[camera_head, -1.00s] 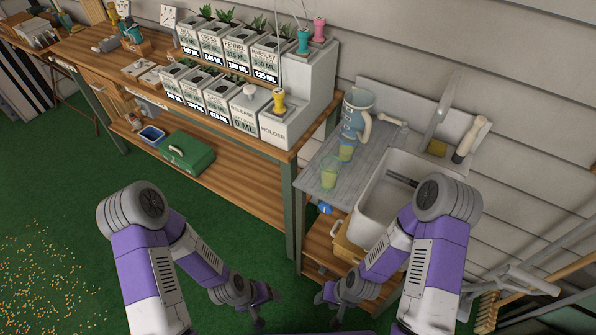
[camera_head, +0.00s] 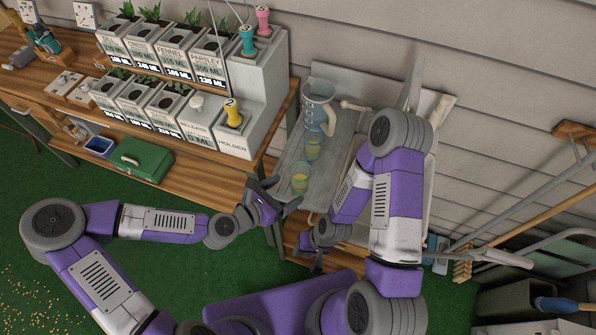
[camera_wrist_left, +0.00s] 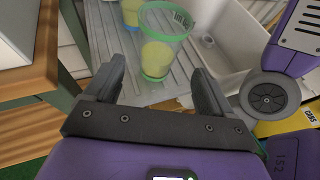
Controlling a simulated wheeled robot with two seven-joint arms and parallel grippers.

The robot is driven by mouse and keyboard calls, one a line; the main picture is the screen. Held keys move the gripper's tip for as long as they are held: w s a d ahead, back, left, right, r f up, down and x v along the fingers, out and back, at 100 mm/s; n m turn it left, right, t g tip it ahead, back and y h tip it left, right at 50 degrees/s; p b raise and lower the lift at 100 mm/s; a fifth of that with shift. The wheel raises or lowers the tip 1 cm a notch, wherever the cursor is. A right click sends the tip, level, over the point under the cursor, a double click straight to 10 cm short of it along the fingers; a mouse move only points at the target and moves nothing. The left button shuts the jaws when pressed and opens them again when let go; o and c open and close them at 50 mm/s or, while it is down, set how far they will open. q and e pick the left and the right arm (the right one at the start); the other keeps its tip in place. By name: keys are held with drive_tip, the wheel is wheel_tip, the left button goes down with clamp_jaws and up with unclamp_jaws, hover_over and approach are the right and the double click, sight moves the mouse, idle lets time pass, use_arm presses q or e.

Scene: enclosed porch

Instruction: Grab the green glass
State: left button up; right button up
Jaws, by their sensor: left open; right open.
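The green glass (camera_head: 300,178) is a clear tumbler with a green rim and yellow-green liquid low inside. It stands upright on the grey ribbed drainboard (camera_head: 325,165), near its front left. In the left wrist view the glass (camera_wrist_left: 160,40) is upright just beyond my fingers, roughly centred between them. My left gripper (camera_head: 280,193) is open and empty at the drainboard's front edge, close to the glass. It also shows in the left wrist view (camera_wrist_left: 159,74). My right gripper (camera_head: 312,256) is open and lower, in front of the sink unit.
A second glass (camera_head: 312,148) stands just behind, with a blue-grey pitcher (camera_head: 318,105) beyond it. The planter bench (camera_head: 240,165) is close on the left. My right arm covers much of the sink (camera_wrist_left: 222,45), which shows in the left wrist view.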

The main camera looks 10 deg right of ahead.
sight(294, 184)
use_arm(q)
drive_tip(key=shift+x, duration=0.85)
drive_tip(key=shift+b+x, duration=0.7)
drive_tip(key=shift+x, duration=2.05)
drive_tip(key=shift+w+r, duration=0.1)
drive_tip(key=shift+w, duration=0.05)
drive_tip(key=shift+c, duration=0.5)
drive_tip(key=c, duration=1.1)
drive_tip(key=shift+o, duration=0.2)
